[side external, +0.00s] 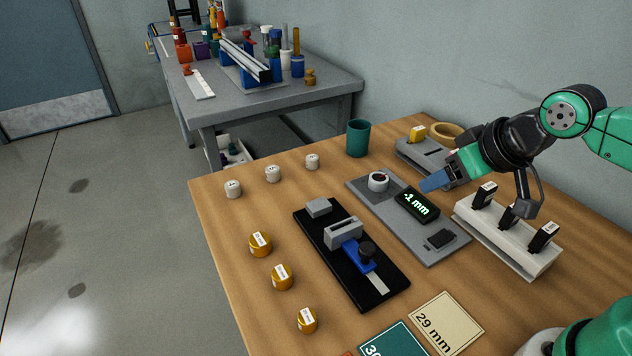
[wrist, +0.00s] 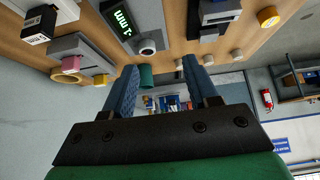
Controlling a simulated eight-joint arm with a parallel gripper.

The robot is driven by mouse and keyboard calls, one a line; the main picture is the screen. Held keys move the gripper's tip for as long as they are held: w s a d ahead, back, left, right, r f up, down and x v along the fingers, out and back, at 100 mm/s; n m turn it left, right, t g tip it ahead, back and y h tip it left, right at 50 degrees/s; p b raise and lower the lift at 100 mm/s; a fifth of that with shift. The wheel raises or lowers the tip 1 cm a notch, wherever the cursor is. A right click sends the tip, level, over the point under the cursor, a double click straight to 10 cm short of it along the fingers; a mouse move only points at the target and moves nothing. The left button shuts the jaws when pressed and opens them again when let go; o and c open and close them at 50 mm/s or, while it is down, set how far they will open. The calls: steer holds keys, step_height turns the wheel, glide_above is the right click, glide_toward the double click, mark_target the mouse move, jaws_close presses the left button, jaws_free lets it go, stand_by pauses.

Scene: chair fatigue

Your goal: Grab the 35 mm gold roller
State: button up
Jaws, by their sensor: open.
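Three gold rollers with white labels stand in a row on the wooden table's left side in the side view: a far one (side external: 260,244), a middle one (side external: 282,277) and a near one (side external: 307,320). Their label text is too small to read, so I cannot tell which is 35 mm. One gold roller also shows at the top right of the wrist view (wrist: 267,17). My gripper (side external: 432,183) has blue fingers and is near the digital display, across the table from the gold rollers. In the wrist view my gripper (wrist: 160,68) is open, with nothing between its fingers.
Several white rollers (side external: 273,173) stand farther back. A black fixture with a blue slide (side external: 350,250) lies between the gold rollers and the grey gauge plate (side external: 440,248), whose display (side external: 417,205) reads "-1 mm". A white rack (side external: 500,238) and a teal cup (side external: 358,138) stand nearby.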

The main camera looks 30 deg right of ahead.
steer(key=o, duration=0.5)
steer(key=shift+c, duration=0.2)
